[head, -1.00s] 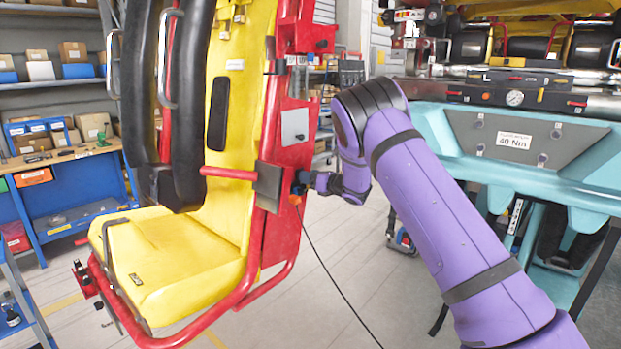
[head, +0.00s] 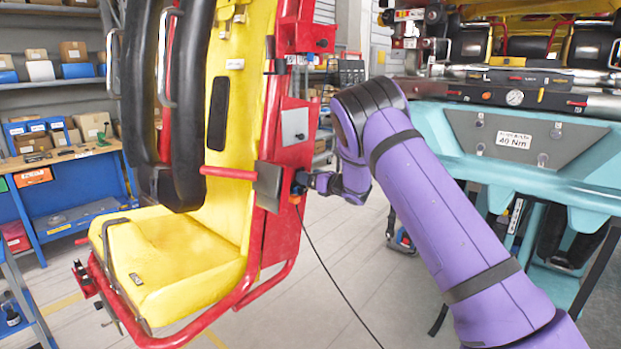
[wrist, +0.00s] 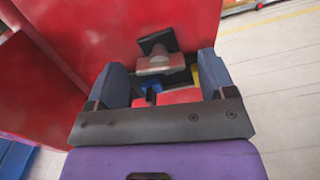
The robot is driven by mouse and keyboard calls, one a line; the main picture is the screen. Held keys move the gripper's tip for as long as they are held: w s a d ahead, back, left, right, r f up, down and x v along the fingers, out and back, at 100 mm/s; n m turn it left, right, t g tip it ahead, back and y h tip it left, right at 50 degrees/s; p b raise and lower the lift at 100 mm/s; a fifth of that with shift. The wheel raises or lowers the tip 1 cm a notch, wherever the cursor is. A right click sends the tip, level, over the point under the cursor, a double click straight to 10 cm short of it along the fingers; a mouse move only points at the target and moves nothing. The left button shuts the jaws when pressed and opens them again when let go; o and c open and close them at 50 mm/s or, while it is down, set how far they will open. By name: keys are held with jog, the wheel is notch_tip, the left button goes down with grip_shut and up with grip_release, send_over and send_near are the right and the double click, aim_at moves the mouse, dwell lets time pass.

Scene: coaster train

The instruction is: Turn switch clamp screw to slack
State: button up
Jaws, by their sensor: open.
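The switch sits on the right side of the red seat frame (head: 271,235). A small orange part (head: 295,199) with a black cable hanging from it shows there. My gripper (head: 303,182) is at this spot, low on the frame's side. In the wrist view my gripper (wrist: 160,80) is open, its two blue-grey fingers spread around a small fitting. Between them are a grey and red block (wrist: 158,66) with a black piece on top, a small blue part (wrist: 151,87) and a bit of yellow. I cannot tell which part is the clamp screw, nor whether the fingers touch it.
A yellow seat (head: 178,262) with black restraints fills the left. A teal machine body (head: 575,150) with a "40 Nm" label stands at right. A blue workbench (head: 85,190) is at back left. The cable (head: 330,270) runs down across open grey floor.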

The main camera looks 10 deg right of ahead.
jog(key=v, duration=1)
jog(key=shift+s+d, duration=0.2)
jog(key=shift+s, duration=0.05)
jog(key=s+d+r+m+t+h, duration=0.1)
jog(key=s+d+r+m+h, duration=0.2)
jog(key=r+m, duration=0.35)
jog(key=s+d+r+m+t+h, duration=0.1)
jog(key=d+r+m+h, duration=0.1)
jog(key=r+m+h, duration=0.35)
jog(key=s+d+r+m+g+h, duration=0.25)
jog(key=s+r+m, duration=0.35)
jog(key=s+m, duration=0.55)
jog(key=s+a+m+g, duration=0.2)
jog(key=s+m, duration=0.4)
jog(key=s, duration=0.6)
jog(key=s+a+f+m+g, duration=0.1)
jog(key=s+a+m+g, duration=0.2)
jog(key=s, duration=1)
jog(key=s+a+m+g, duration=0.2)
jog(key=s+m+g, duration=0.2)
jog(key=s+m, duration=0.4)
jog(key=s, duration=0.4)
jog(key=shift+s+a+f+m, duration=0.2)
jog(key=shift+a+f+m, duration=0.05)
jog(key=shift+a+m, duration=0.1)
